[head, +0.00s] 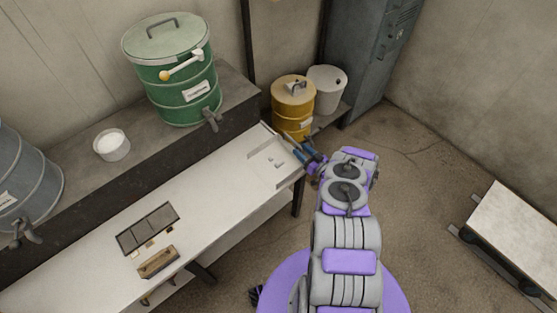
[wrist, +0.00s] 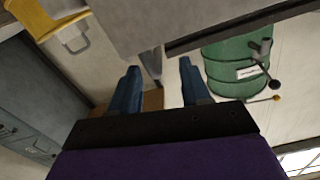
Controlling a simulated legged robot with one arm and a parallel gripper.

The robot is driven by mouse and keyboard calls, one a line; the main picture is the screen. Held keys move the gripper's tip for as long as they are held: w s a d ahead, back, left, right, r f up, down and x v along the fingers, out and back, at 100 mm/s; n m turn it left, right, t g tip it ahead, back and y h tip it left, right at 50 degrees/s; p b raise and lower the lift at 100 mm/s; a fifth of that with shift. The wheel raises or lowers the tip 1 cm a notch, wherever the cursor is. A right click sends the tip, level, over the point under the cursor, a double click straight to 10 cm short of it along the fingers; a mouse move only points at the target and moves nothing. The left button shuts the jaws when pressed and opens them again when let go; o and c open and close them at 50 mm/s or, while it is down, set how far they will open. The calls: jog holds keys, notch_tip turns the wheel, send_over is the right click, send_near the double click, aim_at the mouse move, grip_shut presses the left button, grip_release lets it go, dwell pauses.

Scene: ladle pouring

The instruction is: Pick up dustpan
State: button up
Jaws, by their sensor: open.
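A pale, shallow, low-walled piece (head: 262,165) lies at the right end of the long bench in the head view. It looks like the dustpan, but I cannot be sure, as it is close in colour to the bench top. My gripper (head: 302,153) is at the bench's right end, beside this piece. In the wrist view my gripper (wrist: 169,82) is open, its two blue fingers apart. A small grey tapered part (wrist: 151,64) shows between and beyond the fingers; I cannot tell whether it belongs to the dustpan. I see nothing held.
The bench (head: 215,190) runs to the lower left, with a dark panel (head: 147,228) and brown block (head: 158,262) on it. A green drum (head: 184,85) and white cup (head: 112,146) stand on the raised shelf. A yellow bin (head: 292,108) stands beyond the bench end.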

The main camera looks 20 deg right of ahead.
aim_at(294, 142)
jog(key=shift+w+a, duration=0.2)
jog(key=shift+w, duration=0.2)
jog(key=w, duration=0.4)
jog(key=shift+w+f+b, duration=0.1)
jog(key=shift+b, duration=0.2)
jog(key=shift+w+a, duration=0.15)
jog(key=shift+w, duration=0.1)
jog(key=shift+a+r, duration=0.2)
jog(key=shift+a, duration=0.3)
jog(key=shift+d+f, duration=0.1)
jog(key=shift+d, duration=0.35)
jog(key=c, duration=0.7)
grip_shut()
jog(key=shift+a, duration=0.25)
